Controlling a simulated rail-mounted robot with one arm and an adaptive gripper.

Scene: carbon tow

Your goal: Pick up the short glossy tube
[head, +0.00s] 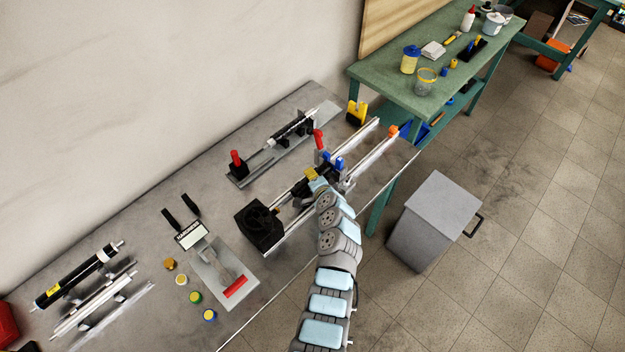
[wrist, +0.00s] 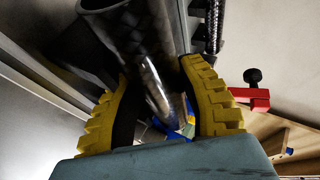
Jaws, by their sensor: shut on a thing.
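A dark, glossy tube with a woven pattern (wrist: 148,45) lies between the two yellow ridged fingers of my gripper (wrist: 155,80) in the wrist view. The fingers are shut on its sides, and its open end faces the top of that view. In the head view, my gripper (head: 316,179) is over the twin-rail fixture (head: 352,158), beside its blue and red clamps. The held tube is mostly hidden there by the gripper and clamps. I cannot tell whether it still touches the fixture.
A black motor box (head: 259,226) sits at the fixture's near left end. A second fixture with a red-handled clamp (head: 237,161) stands behind. A plate with a red handle (head: 236,287) and a labelled black tube (head: 75,277) lie left. A grey bin (head: 434,220) stands right.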

